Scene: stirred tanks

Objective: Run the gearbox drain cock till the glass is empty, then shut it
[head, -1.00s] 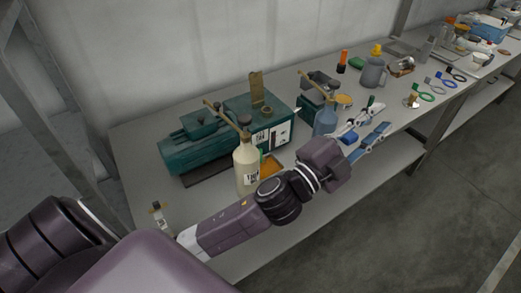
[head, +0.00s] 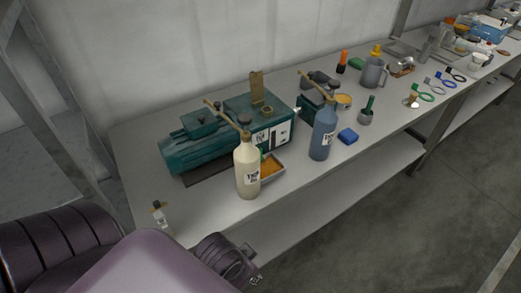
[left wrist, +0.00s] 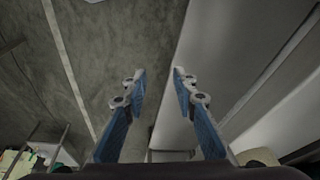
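The dark green gearbox (head: 272,107) stands on the bench in the head view, with a green motor (head: 185,155) at its left. White and dark plates (head: 281,134) are on its front; no glass level can be read. A shallow tray with orange-brown contents (head: 279,176) sits in front of it. A cream bottle (head: 248,178) stands before the gearbox and partly hides its lower front and the tray; I cannot make out the drain cock. My left gripper (left wrist: 159,72) is open and empty in the left wrist view, over the floor beside a pale edge. My right gripper is not visible.
The front-left bench is mostly clear, with a small tagged item (head: 160,215).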

